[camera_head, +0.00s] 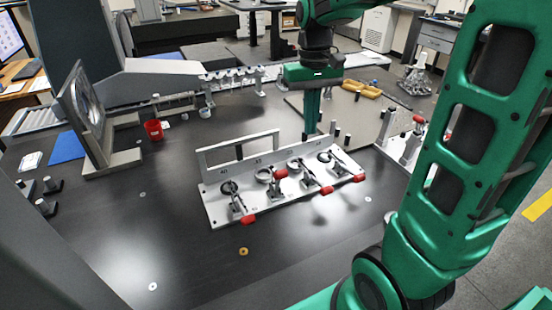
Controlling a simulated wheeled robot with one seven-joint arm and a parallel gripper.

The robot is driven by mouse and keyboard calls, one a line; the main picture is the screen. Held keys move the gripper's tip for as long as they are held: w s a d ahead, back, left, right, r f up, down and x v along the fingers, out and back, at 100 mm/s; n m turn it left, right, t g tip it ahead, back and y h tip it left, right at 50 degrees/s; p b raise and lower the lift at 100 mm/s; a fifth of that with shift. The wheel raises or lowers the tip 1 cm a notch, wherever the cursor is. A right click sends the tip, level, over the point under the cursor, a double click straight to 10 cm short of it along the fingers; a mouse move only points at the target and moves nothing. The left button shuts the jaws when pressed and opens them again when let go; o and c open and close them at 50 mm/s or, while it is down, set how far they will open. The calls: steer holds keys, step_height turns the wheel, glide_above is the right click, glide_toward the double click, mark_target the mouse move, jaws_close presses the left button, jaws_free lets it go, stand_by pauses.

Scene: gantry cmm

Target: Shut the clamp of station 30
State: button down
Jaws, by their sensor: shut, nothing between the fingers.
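A pale clamp fixture (222,212) stands on the dark table, with a row of ring-shaped parts and toggle clamps along it. Red handles sit low at the front edge at the left clamp (250,219), the third clamp (327,190) and the right clamp (360,178). The second clamp's red handle (281,173) sits farther back, beside its ring. The station numbers are too small to read, so I cannot tell which is station 30. My gripper (312,134) is shut and empty, pointing down behind the fixture's right half; its exact height is unclear.
An upright frame with a round opening (88,100) stands at the left, near a red cup (153,130) and a blue mat (67,148). Another fixture with red handles (402,145) is partly behind my arm. The table's front is mostly clear, with a small yellow ring (243,251).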

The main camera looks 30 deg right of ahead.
steer(key=w+a+n, duration=0.2)
steer(key=w+a, duration=0.4)
steer(key=w, duration=0.3)
glide_toward(279, 179)
steer(key=w+d+f, duration=0.1)
steer(key=w+f, duration=0.3)
steer(key=shift+s+d+f, duration=0.15)
steer(key=shift+s+f, duration=0.35)
steer(key=shift+f, duration=0.25)
steer(key=shift+s, duration=0.1)
